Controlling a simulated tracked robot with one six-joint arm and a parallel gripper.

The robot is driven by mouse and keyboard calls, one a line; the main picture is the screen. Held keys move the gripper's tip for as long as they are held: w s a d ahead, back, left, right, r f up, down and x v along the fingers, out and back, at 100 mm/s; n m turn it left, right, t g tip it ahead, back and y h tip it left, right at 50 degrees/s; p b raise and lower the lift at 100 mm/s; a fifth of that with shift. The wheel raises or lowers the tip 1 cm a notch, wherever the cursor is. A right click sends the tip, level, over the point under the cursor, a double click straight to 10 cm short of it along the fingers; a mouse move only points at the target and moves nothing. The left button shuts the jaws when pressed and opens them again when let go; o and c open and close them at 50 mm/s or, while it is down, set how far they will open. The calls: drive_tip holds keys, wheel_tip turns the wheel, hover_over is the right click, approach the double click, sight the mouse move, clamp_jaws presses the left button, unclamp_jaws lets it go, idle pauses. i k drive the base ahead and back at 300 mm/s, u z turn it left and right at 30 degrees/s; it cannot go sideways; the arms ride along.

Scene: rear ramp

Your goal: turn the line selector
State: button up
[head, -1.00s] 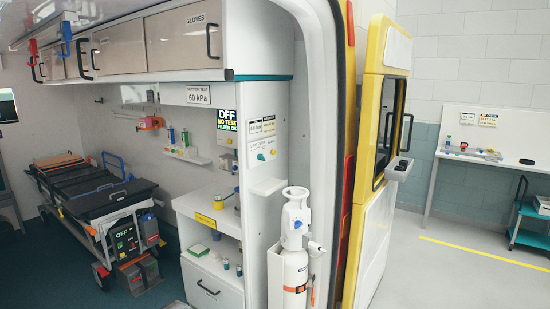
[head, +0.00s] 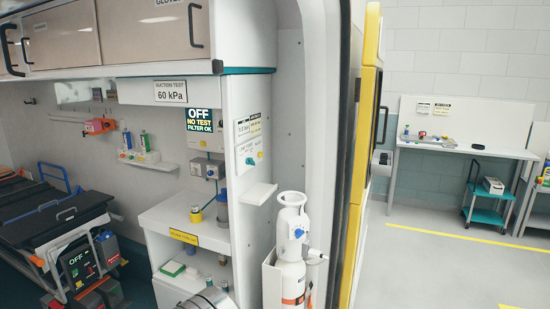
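A white panel (head: 249,140) on the end wall of the vehicle's cabinet carries printed labels and a small blue knob (head: 250,161). A small yellow-green part (head: 261,154) sits to its right. The small label above the knob seems to name a line selector, but its print is too small to read surely, and the knob's pointing direction cannot be made out.
A white cylinder (head: 291,260) with a valve stands in front below the panel. A small shelf (head: 258,193) juts out under the panel. The yellow-edged door (head: 366,150) stands to the right. A stretcher (head: 55,220) is at left. Open floor (head: 430,270) lies right.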

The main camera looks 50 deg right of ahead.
sight(249, 160)
drive_tip(key=z, duration=0.45)
drive_tip(key=i, duration=1.15)
drive_tip(key=z, duration=0.15)
